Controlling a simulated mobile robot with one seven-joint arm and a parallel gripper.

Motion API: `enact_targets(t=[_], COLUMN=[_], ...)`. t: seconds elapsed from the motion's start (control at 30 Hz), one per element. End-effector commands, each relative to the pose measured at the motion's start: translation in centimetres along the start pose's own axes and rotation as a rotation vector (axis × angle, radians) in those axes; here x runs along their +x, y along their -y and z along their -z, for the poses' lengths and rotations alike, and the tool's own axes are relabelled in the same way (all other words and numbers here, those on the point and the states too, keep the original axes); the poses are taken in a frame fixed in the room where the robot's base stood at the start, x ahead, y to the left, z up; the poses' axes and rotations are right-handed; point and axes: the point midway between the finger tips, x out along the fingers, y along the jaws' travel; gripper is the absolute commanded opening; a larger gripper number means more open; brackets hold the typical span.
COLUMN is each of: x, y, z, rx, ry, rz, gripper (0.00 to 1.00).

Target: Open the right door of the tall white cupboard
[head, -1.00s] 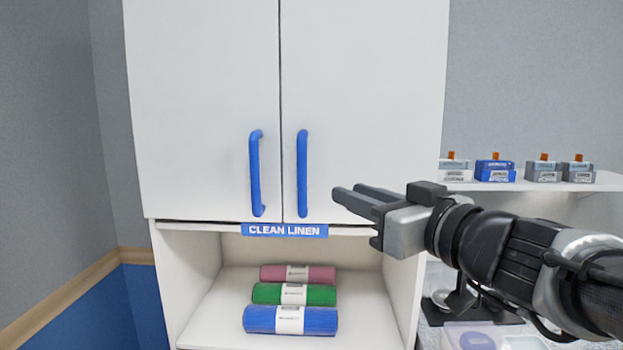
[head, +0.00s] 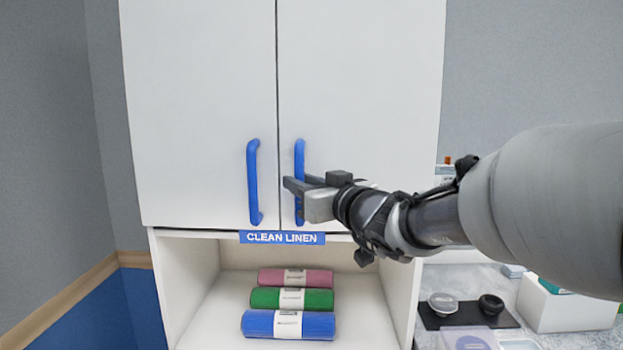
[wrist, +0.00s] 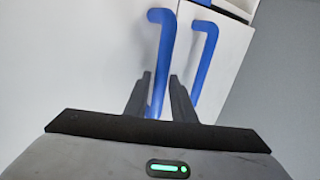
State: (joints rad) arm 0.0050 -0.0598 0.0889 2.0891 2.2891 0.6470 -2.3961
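The tall white cupboard (head: 205,95) has two flat upper doors, both closed, with a thin seam between them. The right door (head: 365,90) carries a vertical blue bar handle (head: 299,152) near the seam. The left door has a matching blue handle (head: 253,185). My gripper (head: 292,184) is at the right door's handle, around its lower half, and partly covers it. In the wrist view, the handle (wrist: 160,50) stands between my two fingers (wrist: 160,92), which are apart with narrow gaps beside it. I cannot tell whether either finger touches it. The other handle (wrist: 207,60) is to the right there.
Below the doors is a "CLEAN LINEN" label (head: 282,238) and an open shelf with pink (head: 295,278), green (head: 292,299) and blue (head: 288,325) rolls. A counter (head: 430,277) with a dark tray (head: 465,317) and a white box (head: 565,307) stands at the right. A grey wall is at the left.

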Motion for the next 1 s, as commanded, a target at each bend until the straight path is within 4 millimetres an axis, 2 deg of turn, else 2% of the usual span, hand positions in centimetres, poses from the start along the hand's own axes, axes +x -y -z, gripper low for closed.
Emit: enact_targets(t=[0.13,0.4,0.43,0.57,1.0], x=[0.97,1.11,1.11,1.09,0.44], y=[0.02,0.03,0.02,0.02,0.23], z=[0.00,-0.03,-0.03,-0.02,-0.38], rx=[0.002,0.000,0.000,0.000,-0.003], ry=[0.000,0.000,0.000,0.000,-0.003], rz=[0.001,0.000,0.000,0.000,0.024], gripper=[0.23,0.23,0.21,0.00,0.00])
